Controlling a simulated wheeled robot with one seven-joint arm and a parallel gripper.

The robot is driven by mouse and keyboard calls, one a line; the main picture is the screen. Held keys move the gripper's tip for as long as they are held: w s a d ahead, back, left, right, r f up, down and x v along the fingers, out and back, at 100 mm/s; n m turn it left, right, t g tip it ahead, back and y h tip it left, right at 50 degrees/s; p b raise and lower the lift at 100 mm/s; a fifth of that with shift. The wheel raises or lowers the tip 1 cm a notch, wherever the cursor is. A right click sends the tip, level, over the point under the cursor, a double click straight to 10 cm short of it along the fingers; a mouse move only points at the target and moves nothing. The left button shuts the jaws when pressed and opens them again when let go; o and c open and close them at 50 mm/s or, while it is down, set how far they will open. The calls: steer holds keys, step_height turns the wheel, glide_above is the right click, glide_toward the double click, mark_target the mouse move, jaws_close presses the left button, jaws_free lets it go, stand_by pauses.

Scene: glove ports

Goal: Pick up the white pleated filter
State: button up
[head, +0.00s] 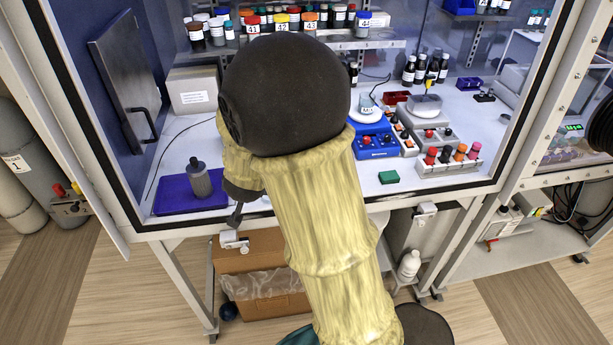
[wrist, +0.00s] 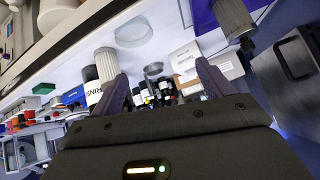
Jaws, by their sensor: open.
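A white cylinder with fine ribs, which looks like the white pleated filter (wrist: 107,63), shows in the wrist view, beyond the tip of my left-hand finger and apart from it. In the head view I cannot find it; my arm covers the middle of the bench. A greyer ribbed cylinder with a dark end (wrist: 233,18) is on the blue tray (wrist: 203,15); it stands upright there in the head view (head: 199,182). My gripper (wrist: 164,84) is open with nothing between its fingers. In the head view, only a dark finger (head: 236,214) shows, near the bench's front edge.
A bottle with a partly readable label (wrist: 93,92) is close to the white ribbed cylinder. A white box (head: 192,92), dark bottles (head: 420,70), blue device (head: 374,142) and green block (head: 389,177) are on the bench. A frame surrounds the opening. Bench between tray and devices is partly hidden.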

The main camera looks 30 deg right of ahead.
steer(key=d+m+h, duration=0.1)
steer(key=m+h, duration=0.1)
steer(key=h, duration=0.1)
steer(key=d+f+m+g+h+b, duration=0.1)
steer(key=d+m+h, duration=0.1)
steer(key=h, duration=0.1)
steer(key=w+d+f+m+g+h+b, duration=0.1)
steer(key=m+h, duration=0.1)
steer(key=h, duration=0.1)
steer(key=shift+d+m+h, duration=0.35)
steer(key=shift+m+h, duration=0.05)
steer(key=shift+w, duration=0.1)
steer(key=p+x, duration=0.1)
steer(key=x, duration=1.1)
steer(key=shift+f, duration=0.25)
steer(key=shift+d, duration=0.1)
steer(key=p+x, duration=0.2)
steer(key=x, duration=0.3)
steer(key=shift+f, duration=0.2)
